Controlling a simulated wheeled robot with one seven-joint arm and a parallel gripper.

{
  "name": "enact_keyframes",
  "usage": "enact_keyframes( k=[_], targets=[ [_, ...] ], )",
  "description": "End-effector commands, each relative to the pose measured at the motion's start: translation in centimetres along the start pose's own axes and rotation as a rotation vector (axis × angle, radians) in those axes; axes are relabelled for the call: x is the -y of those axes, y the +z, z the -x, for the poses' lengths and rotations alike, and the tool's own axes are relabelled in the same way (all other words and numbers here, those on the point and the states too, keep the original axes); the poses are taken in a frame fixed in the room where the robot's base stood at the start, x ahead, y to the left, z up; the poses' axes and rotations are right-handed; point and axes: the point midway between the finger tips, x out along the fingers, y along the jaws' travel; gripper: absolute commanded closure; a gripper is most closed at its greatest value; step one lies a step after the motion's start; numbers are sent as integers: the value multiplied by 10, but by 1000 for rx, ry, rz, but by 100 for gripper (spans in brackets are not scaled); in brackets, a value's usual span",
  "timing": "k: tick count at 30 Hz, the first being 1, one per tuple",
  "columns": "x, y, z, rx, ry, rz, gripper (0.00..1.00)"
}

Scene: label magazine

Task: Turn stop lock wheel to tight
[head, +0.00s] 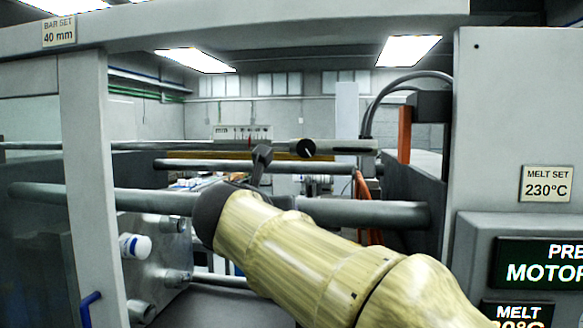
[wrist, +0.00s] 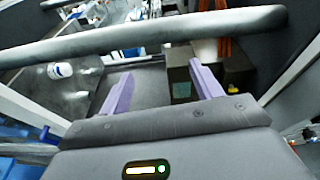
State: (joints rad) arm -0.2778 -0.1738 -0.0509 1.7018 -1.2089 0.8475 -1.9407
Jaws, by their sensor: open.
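A round black knob (head: 307,148) with a white mark, which looks like the stop lock wheel, sits on a horizontal rail in the middle of the head view. I cannot read any tight mark beside it. My arm reaches in from the lower right, its dark wrist end below and left of the knob, apart from it. My gripper (wrist: 159,72) shows in the wrist view with two purple fingers spread wide and nothing held between them. The fingers are hidden in the head view. I cannot make out the knob in the wrist view.
A thick grey bar (head: 365,214) crosses behind my arm; a bar (wrist: 150,36) also crosses beyond the fingers. A white part with a blue band (head: 135,246) is at left. The machine's post (head: 86,170) and right housing (head: 515,110) frame the opening. A scale plate (head: 243,133) stands left of the knob.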

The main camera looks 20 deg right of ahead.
Motion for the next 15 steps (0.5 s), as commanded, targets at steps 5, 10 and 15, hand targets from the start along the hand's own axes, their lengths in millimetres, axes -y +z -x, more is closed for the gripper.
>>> enact_keyframes(
  k=[5, 10, 15],
  targets=[
    [27, 76, 33, 180, -96, 265, 35],
    [36, 95, 43, 223, -137, 344, 35],
    [36, 94, 43, 221, -137, 344, 35]
  ],
)
